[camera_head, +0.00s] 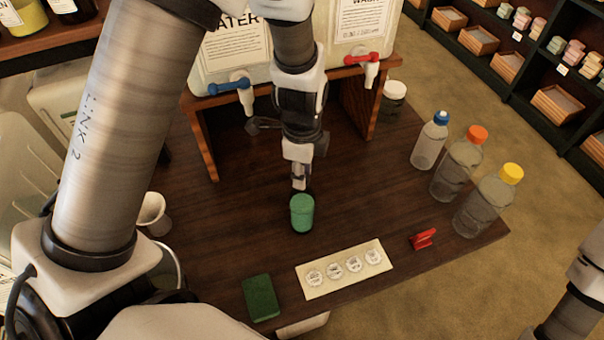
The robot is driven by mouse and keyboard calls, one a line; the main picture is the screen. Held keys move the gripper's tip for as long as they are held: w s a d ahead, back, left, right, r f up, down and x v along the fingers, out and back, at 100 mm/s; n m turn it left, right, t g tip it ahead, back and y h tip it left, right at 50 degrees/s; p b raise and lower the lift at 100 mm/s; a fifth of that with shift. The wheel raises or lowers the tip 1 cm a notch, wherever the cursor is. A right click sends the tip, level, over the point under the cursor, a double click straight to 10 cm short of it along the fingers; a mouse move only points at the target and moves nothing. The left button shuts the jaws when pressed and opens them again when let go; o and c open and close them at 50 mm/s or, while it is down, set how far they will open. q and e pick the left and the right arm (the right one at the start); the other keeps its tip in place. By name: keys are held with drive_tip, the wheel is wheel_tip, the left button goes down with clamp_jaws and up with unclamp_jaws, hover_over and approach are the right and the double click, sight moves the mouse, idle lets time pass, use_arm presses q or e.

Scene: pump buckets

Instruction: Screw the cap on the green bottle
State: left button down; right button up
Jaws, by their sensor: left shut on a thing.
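A small green bottle (302,214), a short cylinder with a lighter green top, is upright at the middle of the dark wooden table (235,225). My left gripper (299,184) reaches down from above and is shut at the far side of the green bottle. The fingertips are small and partly hidden behind its top, so I cannot tell whether they grip the body or a cap. I cannot make out a separate cap. My right gripper is out of view; only parts of my right arm show at the right edge.
Three clear bottles with blue (441,118), orange (477,135) and yellow (512,173) caps stand at the right. A white card (310,293) with several round discs, a green sponge (260,298) and a red clip (423,239) lie in front. Dispenser taps (370,66) overhang behind.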

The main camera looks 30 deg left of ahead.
use_arm(q)
drive_tip(key=m+b, duration=0.3)
drive_tip(key=m, duration=0.2)
drive_tip(key=shift+f, duration=0.15)
drive_tip(key=m+b, duration=0.1)
drive_tip(key=m, duration=0.3)
drive_tip(key=shift+m+b, duration=0.4)
drive_tip(key=shift+m, duration=0.7)
drive_tip(key=c, duration=0.9)
unclamp_jaws()
drive_tip(key=shift+o, duration=0.2)
